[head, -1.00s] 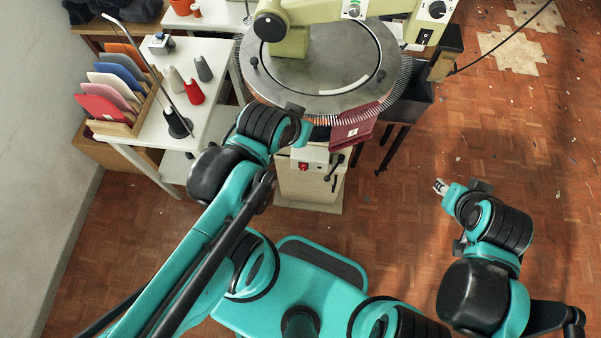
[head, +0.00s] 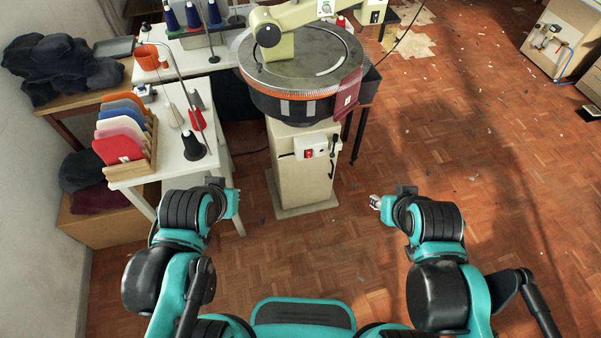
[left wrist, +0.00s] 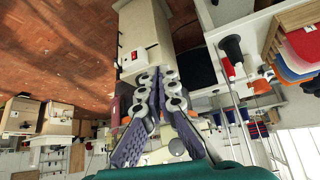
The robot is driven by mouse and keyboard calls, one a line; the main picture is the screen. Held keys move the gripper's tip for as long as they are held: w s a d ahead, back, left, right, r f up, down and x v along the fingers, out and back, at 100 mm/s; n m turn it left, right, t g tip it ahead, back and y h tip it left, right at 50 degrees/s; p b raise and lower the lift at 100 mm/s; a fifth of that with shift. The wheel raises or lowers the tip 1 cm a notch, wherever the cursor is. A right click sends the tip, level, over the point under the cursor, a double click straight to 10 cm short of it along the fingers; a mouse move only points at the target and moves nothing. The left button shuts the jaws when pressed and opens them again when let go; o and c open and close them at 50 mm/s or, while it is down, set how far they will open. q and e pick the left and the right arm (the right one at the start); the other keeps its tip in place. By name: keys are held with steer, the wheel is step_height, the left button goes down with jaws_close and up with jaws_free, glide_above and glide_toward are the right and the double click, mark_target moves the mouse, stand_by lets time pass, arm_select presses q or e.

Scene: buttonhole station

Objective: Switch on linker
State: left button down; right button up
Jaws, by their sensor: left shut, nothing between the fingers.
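The linker (head: 300,95) is a round dial machine with a pale green arm, on a cream pedestal. A white box with a red switch (head: 308,153) sits on the pedestal's front; I cannot tell whether it is on. The switch also shows in the left wrist view (left wrist: 134,55), beyond the fingertips and apart from them. My left gripper (left wrist: 157,74) is shut and empty. In the head view its wrist is left of the pedestal, and its fingers are mostly hidden. My right gripper (head: 376,202) is right of the pedestal, small and unclear, away from the machine.
A white table (head: 150,172) with a rack of coloured cloths, yarn cones and a thin yarn stand is at the left. A maroon cloth (head: 348,102) hangs at the dial's right edge. The parquet floor in front of the pedestal is clear.

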steer(key=shift+w+d+f, duration=0.1)
steer(key=shift+w+d, duration=0.1)
steer(key=shift+w, duration=0.15)
steer(key=shift+o, duration=1.1)
arm_select(q)
steer(key=w+d+f+m+y+b, duration=0.1)
steer(key=w+d+f+m, duration=0.2)
steer(key=w+m, duration=0.4)
steer(key=w+d+f+m+b, duration=0.25)
steer(key=w+f+m, duration=0.2)
steer(key=w, duration=0.35)
steer(key=w+d+f+m+y, duration=0.1)
steer(key=w+d+f+m, duration=0.25)
steer(key=w+m, duration=0.35)
steer(key=w+d+f+m+t+b, duration=0.1)
steer(key=w+d+f+m, duration=0.1)
steer(key=d+f+m, duration=0.2)
steer(key=w+d+f+m+t+y+b, duration=0.1)
steer(key=d+f+m, duration=0.3)
steer(key=f, duration=0.7)
steer(key=w+d+f+m+t+b, duration=0.1)
steer(key=w+d+f+m, duration=0.2)
steer(key=d+f+m, duration=0.2)
step_height(320, 180, down, 3)
steer(key=shift+w+r+m, duration=0.1)
steer(key=shift+w+m, duration=0.2)
steer(key=shift+m, duration=0.15)
arm_select(e)
step_height(320, 180, down, 6)
steer(key=shift+f, duration=0.25)
